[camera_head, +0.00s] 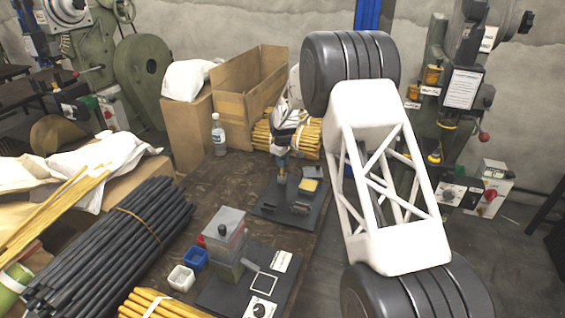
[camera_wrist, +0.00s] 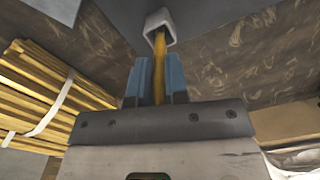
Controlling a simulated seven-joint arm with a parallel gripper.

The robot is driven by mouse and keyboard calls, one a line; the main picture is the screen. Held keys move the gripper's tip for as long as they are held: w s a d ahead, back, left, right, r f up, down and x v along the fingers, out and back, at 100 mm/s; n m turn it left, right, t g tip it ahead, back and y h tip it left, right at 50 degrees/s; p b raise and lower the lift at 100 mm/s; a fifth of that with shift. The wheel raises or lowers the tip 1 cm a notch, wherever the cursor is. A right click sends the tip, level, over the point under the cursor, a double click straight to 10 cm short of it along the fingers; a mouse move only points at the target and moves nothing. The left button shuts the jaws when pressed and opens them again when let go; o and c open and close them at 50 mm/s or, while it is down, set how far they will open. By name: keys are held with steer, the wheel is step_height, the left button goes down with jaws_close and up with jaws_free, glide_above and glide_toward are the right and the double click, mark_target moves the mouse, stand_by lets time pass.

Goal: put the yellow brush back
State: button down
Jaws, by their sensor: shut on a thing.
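My gripper (camera_head: 282,163) has blue fingers and points down over the far dark board on the table. In the wrist view my gripper (camera_wrist: 157,80) is shut on the yellow brush (camera_wrist: 159,70), of which a thin yellow handle shows between the fingers. The brush's far end runs into the opening of a pale square cup (camera_wrist: 151,17) beyond the fingertips. I cannot tell how deep it sits or whether it touches the bottom. In the head view the brush is too small and hidden to make out.
The far dark board (camera_head: 268,211) also carries a grey box with a yellow top (camera_head: 310,186). Black rods (camera_head: 110,240) and a bottle (camera_head: 218,135) are further left.

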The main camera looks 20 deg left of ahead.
steer(key=shift+f, duration=0.15)
steer(key=c, duration=1.1)
jaws_free()
step_height(320, 180, up, 12)
steer(key=shift+r, duration=0.15)
stand_by(0.5)
